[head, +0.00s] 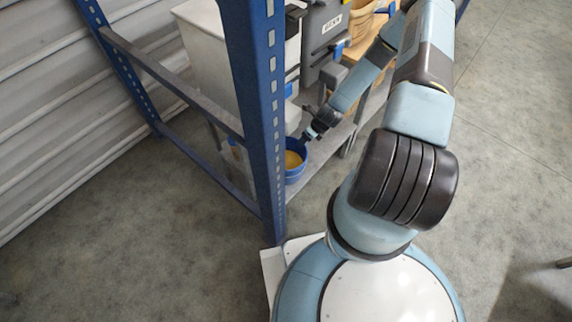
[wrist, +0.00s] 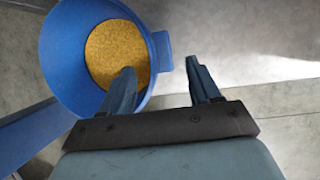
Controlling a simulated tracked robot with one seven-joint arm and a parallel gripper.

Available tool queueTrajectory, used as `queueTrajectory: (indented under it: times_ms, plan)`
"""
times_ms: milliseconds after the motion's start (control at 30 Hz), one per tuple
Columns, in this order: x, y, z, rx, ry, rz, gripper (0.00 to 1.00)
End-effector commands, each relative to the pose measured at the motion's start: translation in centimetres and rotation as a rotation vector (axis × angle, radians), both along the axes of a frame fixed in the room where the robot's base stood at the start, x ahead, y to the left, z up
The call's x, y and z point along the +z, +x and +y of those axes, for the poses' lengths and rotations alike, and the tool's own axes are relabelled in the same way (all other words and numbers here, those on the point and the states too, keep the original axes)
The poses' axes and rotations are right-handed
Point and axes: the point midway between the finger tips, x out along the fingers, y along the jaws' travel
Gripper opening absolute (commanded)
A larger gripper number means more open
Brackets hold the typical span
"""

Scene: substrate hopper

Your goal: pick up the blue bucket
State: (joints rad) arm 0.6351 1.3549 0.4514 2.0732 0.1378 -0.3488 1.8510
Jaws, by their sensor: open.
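The blue bucket (head: 297,162) stands on the low shelf behind the blue rack post in the head view. In the wrist view the blue bucket (wrist: 62,52) fills the upper left, with yellow-brown grain inside and a small tab on its right rim. My gripper (wrist: 165,75) is open. Its left finger overlaps the inside of the bucket in the picture, and its right finger is to the right, outside the rim. The rim and tab lie between the two fingers in the picture; I see no contact. In the head view my gripper (head: 308,136) is small, at the bucket's upper right.
A blue rack post (head: 262,110) stands close in front and left of the bucket. A white bin (head: 215,55), a dark grey container (head: 325,35) and a tan tub (head: 370,30) are on the rack. Open floor lies to the right.

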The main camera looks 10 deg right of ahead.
Motion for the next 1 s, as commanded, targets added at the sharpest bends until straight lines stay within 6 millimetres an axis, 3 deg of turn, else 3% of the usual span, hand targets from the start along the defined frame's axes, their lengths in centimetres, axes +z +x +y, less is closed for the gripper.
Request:
queueTrajectory:
  times_ms: [333, 633, 1000]
  plan:
    - [-2.3, 0.7, 0.8, 0.002, 0.0, 0.0, 0.62]
    - [-5.8, 1.8, 1.9, 0.002, 0.0, 0.001, 0.62]
    - [-6.4, 2.0, 2.0, 0.002, 0.0, 0.0, 0.59]
